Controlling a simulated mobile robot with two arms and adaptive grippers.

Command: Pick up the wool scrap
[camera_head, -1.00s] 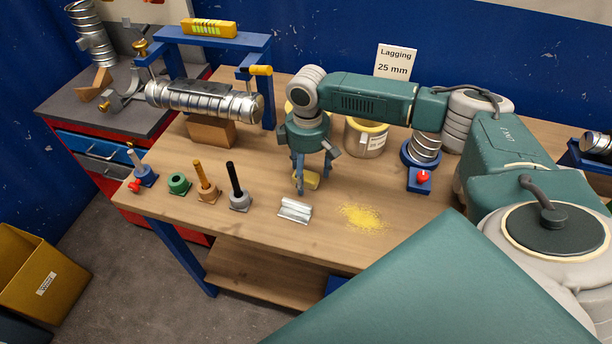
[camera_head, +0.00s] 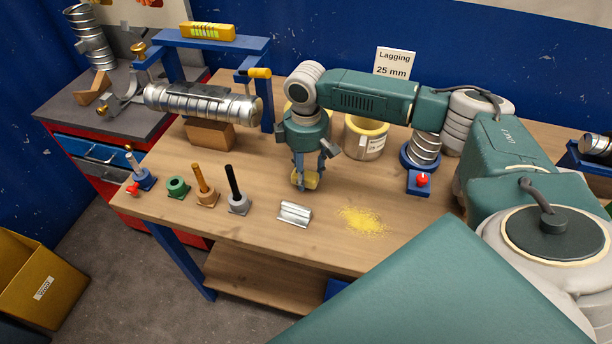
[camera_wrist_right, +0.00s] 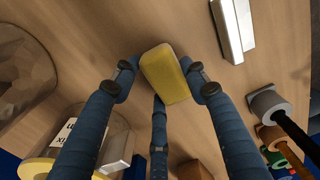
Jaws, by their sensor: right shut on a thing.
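The wool scrap is a small yellow block. In the head view the wool scrap (camera_head: 311,180) is at the fingertips of my right gripper (camera_head: 305,182), over the middle of the wooden bench. In the right wrist view the wool scrap (camera_wrist_right: 164,73) lies between the fingers of my right gripper (camera_wrist_right: 160,85), one on each side and a third below it. The right gripper is shut on it. I cannot tell whether the scrap is clear of the bench top. My left gripper is not in view.
A shiny metal piece (camera_head: 295,213) and yellow dust (camera_head: 362,220) lie on the bench in front. Several coloured posts stand to the left, including a black rod (camera_head: 233,185). A spiral duct (camera_head: 200,103) rests behind them. A labelled tub (camera_head: 365,138) stands behind the gripper.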

